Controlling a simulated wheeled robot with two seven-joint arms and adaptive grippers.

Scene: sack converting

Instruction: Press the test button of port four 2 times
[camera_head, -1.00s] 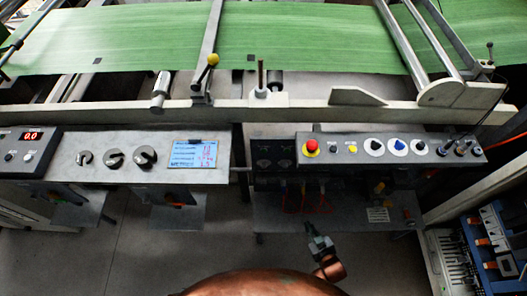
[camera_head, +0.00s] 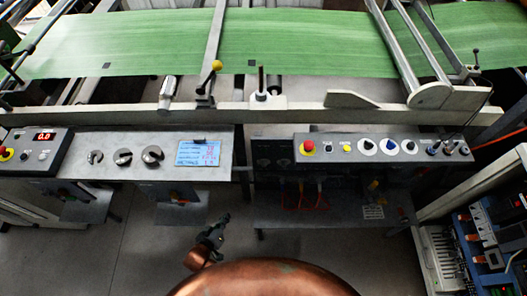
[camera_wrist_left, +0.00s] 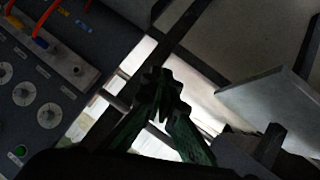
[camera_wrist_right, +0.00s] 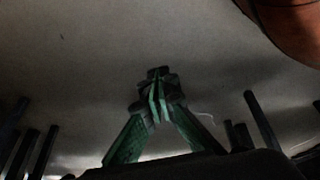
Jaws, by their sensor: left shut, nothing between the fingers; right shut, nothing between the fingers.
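In the head view a dark panel under the right console carries plugs with red cables (camera_head: 322,196). I cannot tell port four or its test button there. The left wrist view shows a grey panel (camera_wrist_left: 62,78) at its left, with red and orange cables, several pale round dials and a green button (camera_wrist_left: 20,151); its labels are too small to read. My left gripper (camera_head: 225,218) is shut and empty, below and left of the cabled panel. Its fingers also show in the left wrist view (camera_wrist_left: 160,85). My right gripper (camera_wrist_right: 158,82) is shut and empty over grey floor.
The right console (camera_head: 420,158) has a red mushroom button (camera_head: 309,148) and several knobs. A left console (camera_head: 75,143) bears dark knobs and a blue screen (camera_head: 198,153). Green sheet (camera_head: 300,38) runs behind a rail. A blue unit (camera_head: 470,235) stands at right.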

